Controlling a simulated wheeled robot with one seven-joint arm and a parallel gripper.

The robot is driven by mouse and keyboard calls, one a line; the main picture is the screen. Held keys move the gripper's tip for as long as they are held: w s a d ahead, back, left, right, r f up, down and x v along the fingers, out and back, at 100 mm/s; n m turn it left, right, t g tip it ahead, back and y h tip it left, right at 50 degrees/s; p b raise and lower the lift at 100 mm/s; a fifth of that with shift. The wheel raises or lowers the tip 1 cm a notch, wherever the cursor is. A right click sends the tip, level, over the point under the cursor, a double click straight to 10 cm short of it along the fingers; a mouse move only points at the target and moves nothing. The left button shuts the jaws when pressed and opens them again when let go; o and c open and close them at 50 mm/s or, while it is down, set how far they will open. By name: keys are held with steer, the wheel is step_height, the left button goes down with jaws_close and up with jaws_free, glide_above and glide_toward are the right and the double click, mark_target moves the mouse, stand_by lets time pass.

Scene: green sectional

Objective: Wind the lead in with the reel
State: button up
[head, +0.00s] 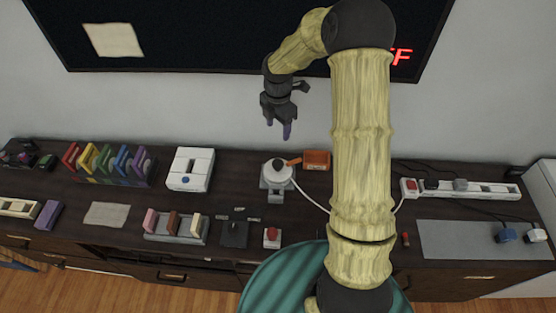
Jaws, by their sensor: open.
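The reel (277,172) is a white round drum on a grey stand (276,192), on the dark cabinet top near the middle. An orange crank handle (293,162) sticks out at its upper right. The white lead (311,201) runs from the reel to the right and passes behind my arm. A white cord that looks like the same lead shows again right of the arm, near the power strip (480,189). My gripper (278,134) is open and empty, pointing down in the picture just above the reel, apart from it. How much lead is wound on is too small to tell.
An orange box (317,159) stands right of the reel. A white device (190,169) and a rack of coloured pieces (109,165) stand to the left. A red button (271,236) and a dark pad (235,233) lie in front. A green round seat (280,285) is nearest.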

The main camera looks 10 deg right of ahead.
mark_target(278, 162)
step_height(278, 162, down, 17)
steer(key=p, duration=0.2)
steer(key=shift+f+p, duration=0.1)
steer(key=shift+p, duration=0.3)
steer(key=shift+c, duration=0.5)
jaws_close()
